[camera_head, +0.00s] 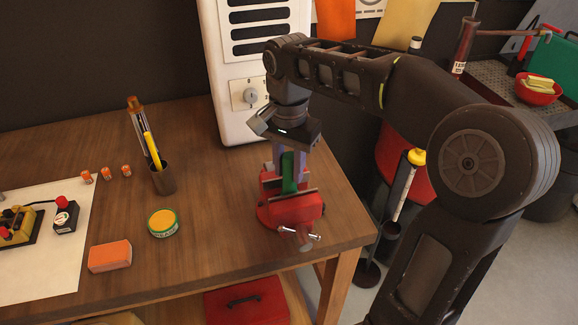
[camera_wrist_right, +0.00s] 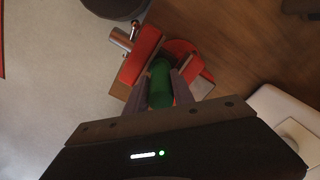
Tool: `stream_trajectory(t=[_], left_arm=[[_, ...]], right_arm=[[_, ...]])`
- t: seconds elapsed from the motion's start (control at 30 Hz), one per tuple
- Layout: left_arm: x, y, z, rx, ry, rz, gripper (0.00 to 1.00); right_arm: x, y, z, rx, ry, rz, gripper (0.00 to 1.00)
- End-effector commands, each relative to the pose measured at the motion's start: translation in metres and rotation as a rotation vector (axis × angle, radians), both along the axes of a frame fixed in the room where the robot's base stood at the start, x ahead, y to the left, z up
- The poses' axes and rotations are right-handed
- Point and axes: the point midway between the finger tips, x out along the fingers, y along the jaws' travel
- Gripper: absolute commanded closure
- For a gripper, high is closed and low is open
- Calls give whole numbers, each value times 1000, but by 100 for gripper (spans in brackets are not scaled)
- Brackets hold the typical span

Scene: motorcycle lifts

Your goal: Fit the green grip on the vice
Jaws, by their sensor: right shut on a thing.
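The red vice (camera_head: 290,212) stands at the right front corner of the wooden table. It also shows in the right wrist view (camera_wrist_right: 146,55), with its metal screw handle to the upper left. My right gripper (camera_head: 288,172) points down over the vice and is shut on the green grip (camera_head: 289,178). In the right wrist view the green grip (camera_wrist_right: 160,84) sits between the two fingers, at the gap between the vice's jaws. Whether it touches the jaws cannot be told. My left gripper is not in view.
A white louvred heater (camera_head: 249,95) stands behind the vice. A pen cup (camera_head: 162,180), a round tin (camera_head: 163,223), an orange block (camera_head: 110,257) and several small orange-and-white items lie to the left. A red toolbox (camera_head: 246,302) is below the table.

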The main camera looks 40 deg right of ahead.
Motion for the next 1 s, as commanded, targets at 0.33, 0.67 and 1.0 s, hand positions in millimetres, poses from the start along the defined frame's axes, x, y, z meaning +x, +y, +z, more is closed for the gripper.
stream_trajectory(t=[0.33,0.67,1.0], left_arm=[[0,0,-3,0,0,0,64],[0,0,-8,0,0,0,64],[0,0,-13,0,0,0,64]], right_arm=[[0,0,-3,0,0,0,100],[0,0,-10,0,0,0,100],[0,0,-17,0,0,0,100]])
